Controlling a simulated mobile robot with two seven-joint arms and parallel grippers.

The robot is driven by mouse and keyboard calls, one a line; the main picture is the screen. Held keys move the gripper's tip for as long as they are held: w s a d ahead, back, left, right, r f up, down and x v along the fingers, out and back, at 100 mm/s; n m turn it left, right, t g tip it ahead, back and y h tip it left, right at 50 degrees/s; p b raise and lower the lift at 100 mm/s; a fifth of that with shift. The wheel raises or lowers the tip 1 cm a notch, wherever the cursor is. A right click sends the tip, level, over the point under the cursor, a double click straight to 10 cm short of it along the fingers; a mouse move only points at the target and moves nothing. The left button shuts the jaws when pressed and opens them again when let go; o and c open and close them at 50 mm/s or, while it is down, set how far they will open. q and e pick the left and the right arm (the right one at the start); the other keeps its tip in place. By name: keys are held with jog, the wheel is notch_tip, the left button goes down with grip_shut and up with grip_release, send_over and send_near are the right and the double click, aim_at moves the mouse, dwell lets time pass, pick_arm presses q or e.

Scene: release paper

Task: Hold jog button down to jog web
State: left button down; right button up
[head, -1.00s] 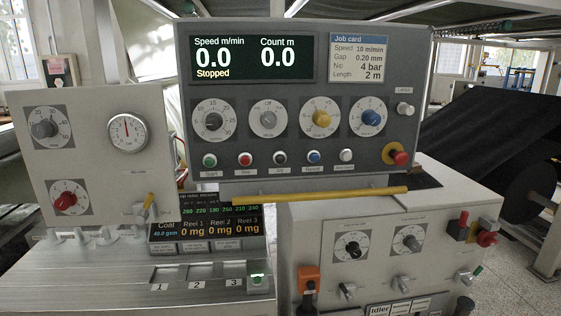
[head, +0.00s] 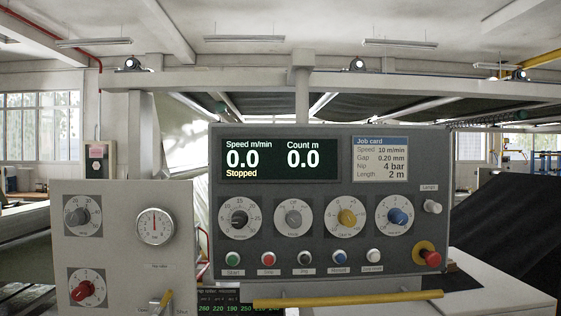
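The jog button (head: 306,257) is a small dark button in the row along the lower part of the grey control panel (head: 300,278). It sits between the red button (head: 268,257) and the blue button (head: 340,256). Nothing touches it. The panel's display (head: 279,163) reads speed 0.0 m/min, count 0.0 m and "Stopped". A dark sheet (head: 512,225), possibly the web, slopes down at the right. Neither of my grippers is in view.
A green start button (head: 232,258) and a white button (head: 374,256) share the row. A red emergency-type knob (head: 431,258) projects at lower right. A yellow bar (head: 348,299) runs below the panel. A light panel with dials (head: 120,240) stands at left.

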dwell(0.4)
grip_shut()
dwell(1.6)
